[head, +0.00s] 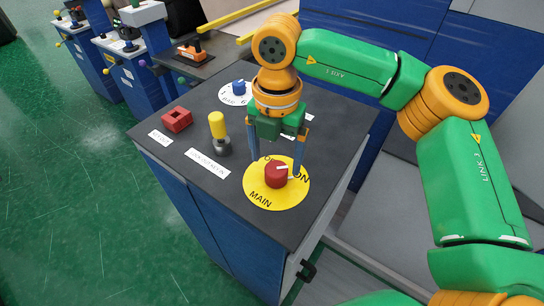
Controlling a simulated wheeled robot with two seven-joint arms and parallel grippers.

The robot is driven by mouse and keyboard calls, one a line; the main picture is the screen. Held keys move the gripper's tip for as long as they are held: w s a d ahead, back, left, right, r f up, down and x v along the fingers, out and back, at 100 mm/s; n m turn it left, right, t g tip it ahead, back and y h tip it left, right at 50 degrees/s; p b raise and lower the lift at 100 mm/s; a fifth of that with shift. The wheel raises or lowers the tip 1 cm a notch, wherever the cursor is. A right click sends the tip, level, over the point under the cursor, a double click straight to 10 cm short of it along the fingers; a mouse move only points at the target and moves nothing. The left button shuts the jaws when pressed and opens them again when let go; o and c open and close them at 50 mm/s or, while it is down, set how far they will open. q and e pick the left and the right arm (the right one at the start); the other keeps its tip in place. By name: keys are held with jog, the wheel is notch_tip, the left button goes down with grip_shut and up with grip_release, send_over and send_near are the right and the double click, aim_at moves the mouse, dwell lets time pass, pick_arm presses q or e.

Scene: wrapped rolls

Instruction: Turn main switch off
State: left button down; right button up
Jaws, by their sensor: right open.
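The main switch is a red round knob (276,174) on a yellow disc (262,198) labelled MAIN, on the dark top of a blue cabinet. A white mark on the knob points right, towards the printed ON. My right gripper (275,170) points down over the knob with its two blue fingers apart, one to the left and one to the right. The fingers are open around the knob, and I cannot tell whether either touches it. My left gripper is not in view.
On the same cabinet top (342,125) are a blue knob (239,87) on a white dial, a yellow-topped lever (217,125) and a red block (177,119). Other consoles (128,75) stand at the upper left. Green floor (75,190) lies clear at the left.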

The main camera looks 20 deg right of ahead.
aim_at(277, 169)
jog(key=f, duration=0.2)
jog(key=f+p, duration=0.1)
jog(key=shift+s+f, duration=0.2)
jog(key=shift+f, duration=0.2)
jog(key=shift+w+f, duration=0.2)
jog(key=shift+f, duration=0.15)
jog(key=shift+r, duration=0.1)
jog(key=c, duration=1.4)
jog(key=shift+f+n+b, duration=0.25)
jog(key=shift+n+b, duration=1.15)
jog(key=n+b, duration=0.2)
jog(key=n, duration=0.2)
jog(key=shift+d+r+n+b, duration=0.1)
jog(key=shift+r+n+b, duration=0.05)
jog(key=shift+n+b, duration=0.15)
jog(key=n+b, duration=0.1)
jog(key=n, duration=0.3)
jog(key=shift+n, duration=0.3)
jog(key=n, duration=0.5)
jog(key=shift+d+r+n+b, duration=0.1)
jog(key=shift+r+n+b, duration=0.05)
jog(key=shift+n+b, duration=0.2)
jog(key=shift+n, duration=0.25)
